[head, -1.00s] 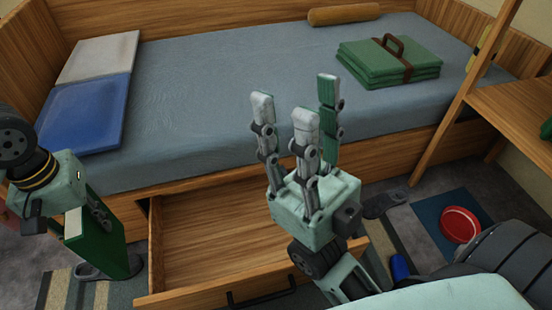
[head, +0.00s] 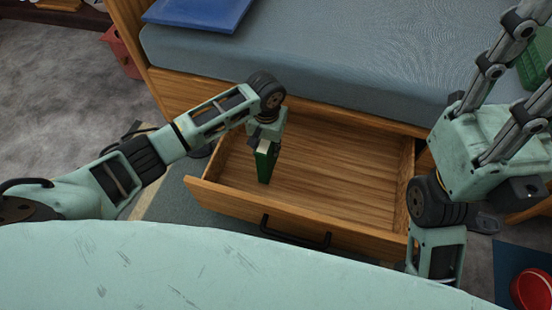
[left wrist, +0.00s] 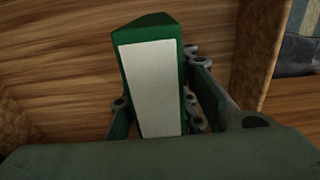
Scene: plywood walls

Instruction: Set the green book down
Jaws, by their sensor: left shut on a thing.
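The green book (head: 267,163) with its pale page edge is held upright by my left gripper (head: 266,132) within the open wooden drawer (head: 335,165), near its left end. In the left wrist view the book (left wrist: 152,85) stands between the fingers (left wrist: 160,115), with wood grain behind it. Whether its lower edge touches the drawer floor I cannot tell. My right gripper (head: 505,95) is raised at the right, its fingers spread and empty, the tips partly cut off by the frame.
The drawer's front with a black handle (head: 295,232) faces me. Above it is a bed with a grey mattress (head: 330,60) and a blue folded item (head: 200,10). A red bowl (head: 532,288) lies on the floor at the right. Most of the drawer floor is bare.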

